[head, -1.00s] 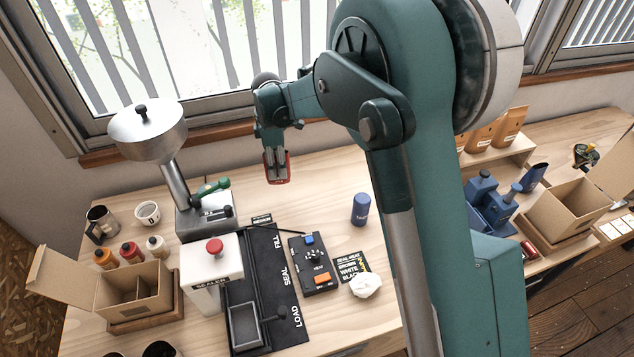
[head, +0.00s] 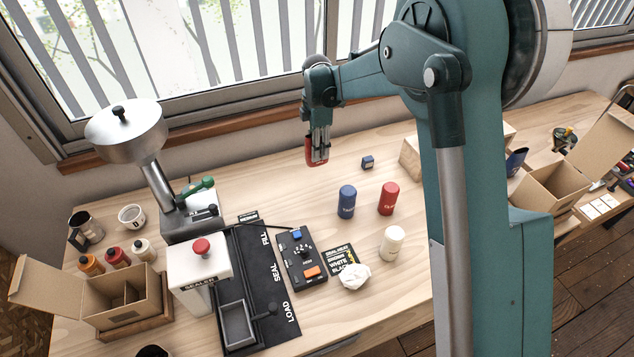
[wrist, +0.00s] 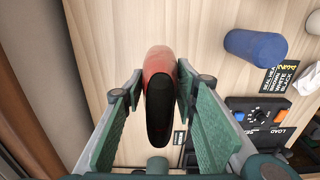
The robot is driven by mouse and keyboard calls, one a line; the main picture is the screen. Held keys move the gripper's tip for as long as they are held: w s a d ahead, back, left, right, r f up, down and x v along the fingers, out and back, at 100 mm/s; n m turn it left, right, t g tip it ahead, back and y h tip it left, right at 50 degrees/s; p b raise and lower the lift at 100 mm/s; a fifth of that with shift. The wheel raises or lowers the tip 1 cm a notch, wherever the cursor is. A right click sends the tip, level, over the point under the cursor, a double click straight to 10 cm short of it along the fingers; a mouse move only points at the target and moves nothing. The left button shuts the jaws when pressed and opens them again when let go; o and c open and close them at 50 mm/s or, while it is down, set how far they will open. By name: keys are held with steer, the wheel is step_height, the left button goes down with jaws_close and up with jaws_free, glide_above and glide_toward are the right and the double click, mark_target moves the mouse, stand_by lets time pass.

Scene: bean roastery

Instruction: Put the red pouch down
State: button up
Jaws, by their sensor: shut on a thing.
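My gripper (head: 318,150) is above the back part of the wooden table, close to the window side. It is shut on the red pouch (head: 311,157), which hangs below the fingers in the head view. In the wrist view the red pouch (wrist: 158,62) sits between the two green finger pads, with its dark open-looking end toward the camera. The head view shows the pouch partly behind the fingers. Bare table shows beneath and around it; I cannot tell exactly how high it is held.
A blue canister (head: 346,202), a red canister (head: 388,198) and a white canister (head: 392,243) stand in front. A small dark block (head: 367,162) lies to the right. The sealer (head: 200,272), control box (head: 302,259) and hopper machine (head: 126,128) are left.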

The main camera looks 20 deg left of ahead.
steer(key=shift+f, duration=0.1)
steer(key=shift+f, duration=3.05)
steer(key=shift+f, duration=0.1)
steer(key=shift+f, duration=1.75)
steer(key=shift+f, duration=0.2)
steer(key=o, duration=0.7)
steer(key=shift+r, duration=0.25)
step_height(320, 180, up, 12)
steer(key=shift+f, duration=0.1)
